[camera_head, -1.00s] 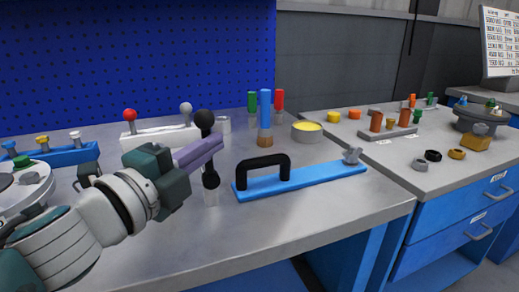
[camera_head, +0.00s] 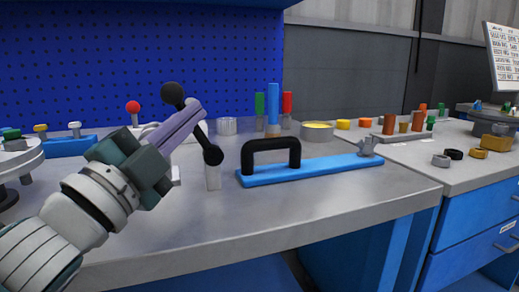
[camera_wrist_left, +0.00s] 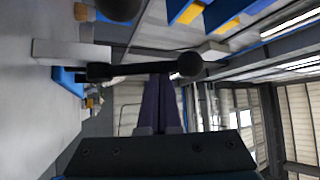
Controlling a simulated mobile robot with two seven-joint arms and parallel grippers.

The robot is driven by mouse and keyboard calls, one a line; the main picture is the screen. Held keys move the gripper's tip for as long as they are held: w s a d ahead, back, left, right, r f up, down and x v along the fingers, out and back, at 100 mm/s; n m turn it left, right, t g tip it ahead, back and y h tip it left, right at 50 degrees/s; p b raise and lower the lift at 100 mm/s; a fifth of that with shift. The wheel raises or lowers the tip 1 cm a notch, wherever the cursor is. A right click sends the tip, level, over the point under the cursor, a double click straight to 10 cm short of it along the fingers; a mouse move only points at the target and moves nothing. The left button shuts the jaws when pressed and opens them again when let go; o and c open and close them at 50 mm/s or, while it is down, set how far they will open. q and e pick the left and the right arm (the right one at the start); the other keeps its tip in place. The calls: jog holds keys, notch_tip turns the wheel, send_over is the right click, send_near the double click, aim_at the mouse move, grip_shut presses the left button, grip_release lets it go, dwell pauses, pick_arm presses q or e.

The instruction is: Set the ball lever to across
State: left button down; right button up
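The ball lever has a black ball (camera_head: 172,95) on a black rod above a grey post (camera_head: 212,176). The rod tilts up to the left from a black joint at the top of the post. My left gripper (camera_head: 198,108) crosses the rod between ball and joint and hides part of it. In the left wrist view the rod (camera_wrist_left: 140,69) lies across the tips of the purple fingers (camera_wrist_left: 160,82). The fingers are close together and appear shut, against or very near the rod; contact is unclear. My right gripper is out of view.
A blue bar (camera_head: 320,168) with a black handle (camera_head: 270,153) lies right of the post. A red-knobbed lever (camera_head: 133,107) stands behind my gripper. Coloured cylinders (camera_head: 272,105) and a yellow-topped dish (camera_head: 317,131) stand at the back. The front of the bench (camera_head: 290,215) is clear.

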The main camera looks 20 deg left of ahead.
pick_arm(q)
jog(key=shift+s+a+f+n+t+y+b, duration=0.2)
jog(key=shift+a+f+n+t+b, duration=0.15)
jog(key=shift+n+b, duration=0.2)
jog(key=shift+s+a+f+n+t+y+b, duration=0.2)
jog(key=shift+n+t+b, duration=0.25)
jog(key=shift+b, duration=0.2)
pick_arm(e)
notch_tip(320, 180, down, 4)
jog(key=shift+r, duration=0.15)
pick_arm(q)
jog(key=shift+a, duration=0.1)
jog(key=shift+f, duration=0.1)
